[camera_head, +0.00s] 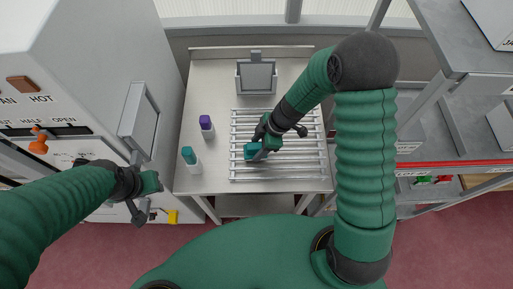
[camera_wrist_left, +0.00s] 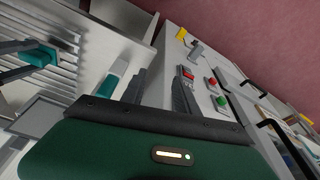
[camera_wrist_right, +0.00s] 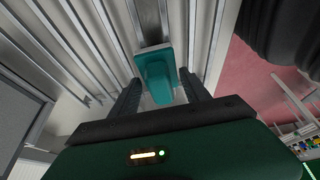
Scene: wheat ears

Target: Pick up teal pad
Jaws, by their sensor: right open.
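The teal pad (camera_head: 252,150) lies on the wire rack (camera_head: 240,180) on the bench, at the rack's left side. It also shows in the right wrist view (camera_wrist_right: 155,75) and at the left edge of the left wrist view (camera_wrist_left: 30,60). My right gripper (camera_wrist_right: 158,80) is open, with one finger on each side of the pad's near end; I cannot tell whether they touch it. In the head view my right gripper (camera_head: 264,148) partly hides the pad. My left gripper (camera_wrist_left: 158,78) is open and empty, in front of the white machine's lower right side.
Bottles with a purple cap (camera_head: 205,121) and a teal cap (camera_head: 188,155) stand left of the rack. A grey bin (camera_head: 256,77) stands behind it. A white machine (camera_head: 100,60) borders the bench at left; shelving (camera_head: 460,85) stands at right.

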